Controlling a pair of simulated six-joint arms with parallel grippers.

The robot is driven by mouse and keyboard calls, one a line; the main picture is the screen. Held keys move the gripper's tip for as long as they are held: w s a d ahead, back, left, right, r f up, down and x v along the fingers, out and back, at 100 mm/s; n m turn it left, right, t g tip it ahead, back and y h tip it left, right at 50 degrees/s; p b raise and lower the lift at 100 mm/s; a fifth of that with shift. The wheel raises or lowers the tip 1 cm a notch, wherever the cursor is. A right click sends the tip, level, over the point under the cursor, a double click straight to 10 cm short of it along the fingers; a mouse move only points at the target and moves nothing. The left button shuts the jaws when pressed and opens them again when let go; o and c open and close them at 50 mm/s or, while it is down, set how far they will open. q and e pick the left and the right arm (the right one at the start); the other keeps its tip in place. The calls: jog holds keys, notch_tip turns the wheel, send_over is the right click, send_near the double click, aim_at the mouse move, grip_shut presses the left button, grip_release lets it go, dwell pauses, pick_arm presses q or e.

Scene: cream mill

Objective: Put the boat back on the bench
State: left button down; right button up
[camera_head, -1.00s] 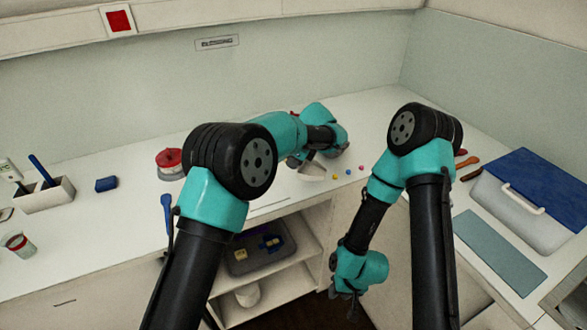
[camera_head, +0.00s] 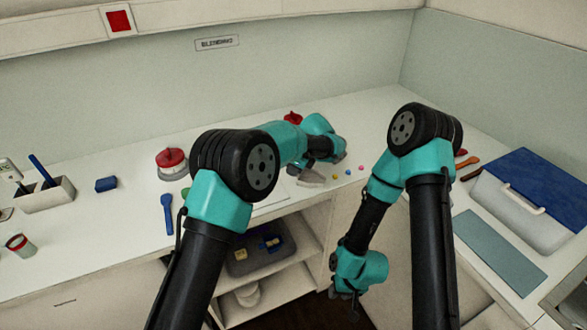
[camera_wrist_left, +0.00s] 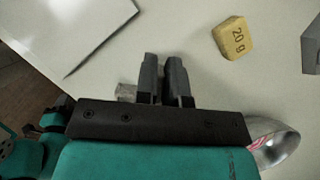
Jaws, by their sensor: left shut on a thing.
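The boat (camera_head: 311,180) is a small pale dish, seen in the camera_head view under my left gripper (camera_head: 299,166), at the bench's front edge. The gripper is shut on it, though the grip point is mostly hidden. In the left wrist view, the closed fingers (camera_wrist_left: 164,75) point over the pale bench (camera_wrist_left: 205,100). A shiny, rounded piece with pink marks (camera_wrist_left: 277,143), perhaps the boat's end, shows beside the gripper body. Whether the boat touches the bench I cannot tell. My right gripper (camera_head: 346,300) hangs low in front of the bench; its jaws are too small to read.
A yellow 20 g weight (camera_wrist_left: 234,37) lies beyond the fingers. A blue-lidded box (camera_head: 535,195) is at right. An open shelf (camera_head: 265,305) lies below.

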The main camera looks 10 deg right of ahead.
aim_at(306, 178)
pick_arm(q)
jog(key=c, duration=1.2)
grip_release()
jog(key=v, duration=1.2)
jog(key=shift+r, duration=0.1)
